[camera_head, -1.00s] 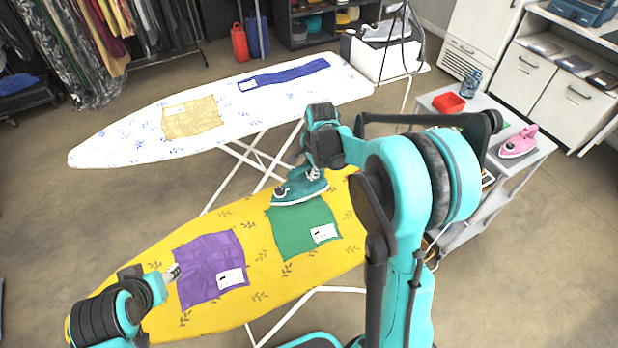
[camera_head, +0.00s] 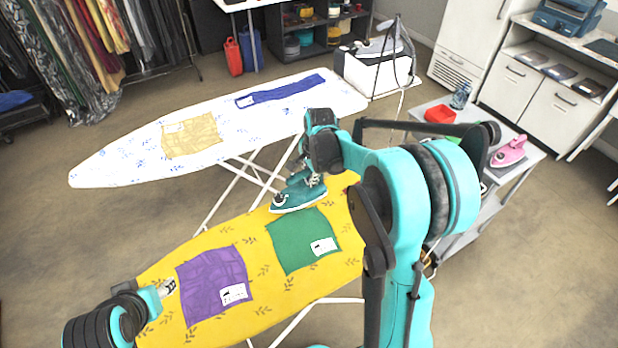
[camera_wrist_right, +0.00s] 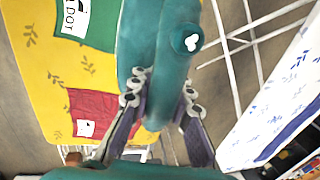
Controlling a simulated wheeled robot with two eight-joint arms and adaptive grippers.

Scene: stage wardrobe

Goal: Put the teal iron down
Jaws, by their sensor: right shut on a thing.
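The teal iron (camera_head: 297,197) is in my right gripper (camera_head: 312,180), at the far edge of the yellow ironing board (camera_head: 205,256), just beyond the green cloth. In the right wrist view the iron (camera_wrist_right: 160,40) sits between the two fingers of my right gripper (camera_wrist_right: 163,100), which are shut on it. I cannot tell whether its sole touches the board. My left gripper (camera_head: 167,288) is at the near left of the board, beside the purple cloth; its opening is too small to tell.
The green cloth (camera_head: 295,240) and purple cloth (camera_head: 210,283) lie on the yellow board. A white ironing board (camera_head: 120,165) with yellow and blue cloths stands behind. A grey cart (camera_head: 480,205) at right holds a pink iron (camera_head: 510,152) and red container (camera_head: 440,115). Bare board shows left of the green cloth.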

